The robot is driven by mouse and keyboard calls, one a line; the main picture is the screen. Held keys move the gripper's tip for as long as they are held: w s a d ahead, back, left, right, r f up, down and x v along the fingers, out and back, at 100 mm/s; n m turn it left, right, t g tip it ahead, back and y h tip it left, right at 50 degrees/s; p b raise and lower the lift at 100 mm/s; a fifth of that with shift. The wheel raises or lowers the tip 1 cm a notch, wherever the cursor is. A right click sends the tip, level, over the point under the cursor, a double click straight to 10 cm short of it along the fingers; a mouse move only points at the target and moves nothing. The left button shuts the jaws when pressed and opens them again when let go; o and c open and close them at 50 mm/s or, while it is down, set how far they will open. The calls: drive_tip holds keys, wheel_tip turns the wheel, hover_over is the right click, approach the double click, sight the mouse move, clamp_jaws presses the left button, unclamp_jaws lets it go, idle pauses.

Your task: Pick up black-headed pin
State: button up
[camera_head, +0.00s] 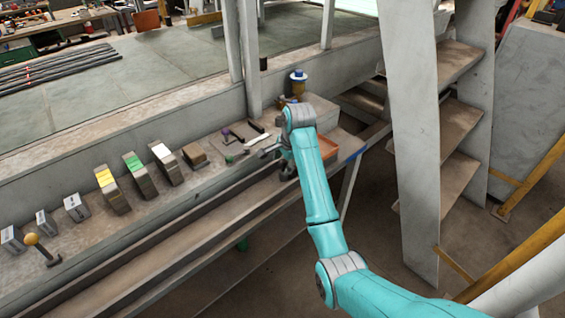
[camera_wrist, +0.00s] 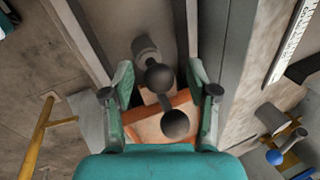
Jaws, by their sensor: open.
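In the wrist view two dark round balls show between my fingers: one ball (camera_wrist: 158,77) nearer the fingertips and another ball (camera_wrist: 175,123) lower down. A short stem joins or overlaps them. They look like the black-headed pin, but I cannot tell whether both are parts of one thing. A grey cylinder (camera_wrist: 147,48) lies just beyond. My gripper (camera_wrist: 160,72) is open, with a finger on either side of the upper ball and gaps between. In the head view my gripper (camera_head: 286,166) is at the ledge's front edge, and the dark pin is not clearly separable there.
An orange tray (camera_wrist: 148,130) is below the balls. A blue-headed piece (camera_wrist: 275,157) lies to the right. In the head view, small tools, coloured boxes (camera_head: 138,172) and a yellow-headed pin (camera_head: 31,240) line the ledge (camera_head: 110,225). A post (camera_head: 410,110) stands to the right of my arm.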

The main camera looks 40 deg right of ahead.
drive_tip(key=shift+f, duration=0.25)
clamp_jaws()
drive_tip(key=shift+d, duration=0.1)
